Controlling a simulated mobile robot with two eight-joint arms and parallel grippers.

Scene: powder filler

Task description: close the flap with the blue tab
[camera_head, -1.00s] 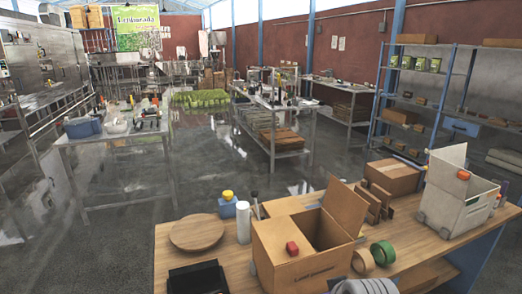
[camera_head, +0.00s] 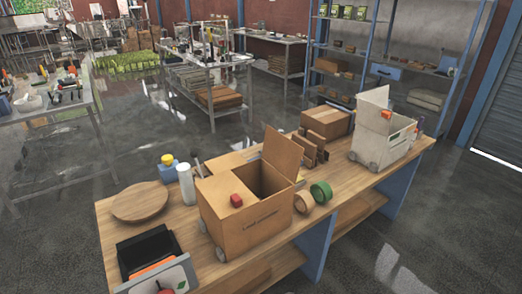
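No flap with a blue tab can be made out. A brown cardboard box (camera_head: 248,226) on small wheels stands at the middle of the wooden table. One flap (camera_head: 282,153) stands up, and its top is partly open. A red tab (camera_head: 236,200) sits on its closed left part. A pale grey wheeled box (camera_head: 376,145) stands at the table's right end with a raised flap (camera_head: 375,98) and an orange-red tab (camera_head: 386,115). A black open box (camera_head: 147,250) is at the front left, with an orange thing and a leaf-marked white panel. Neither gripper is in view.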

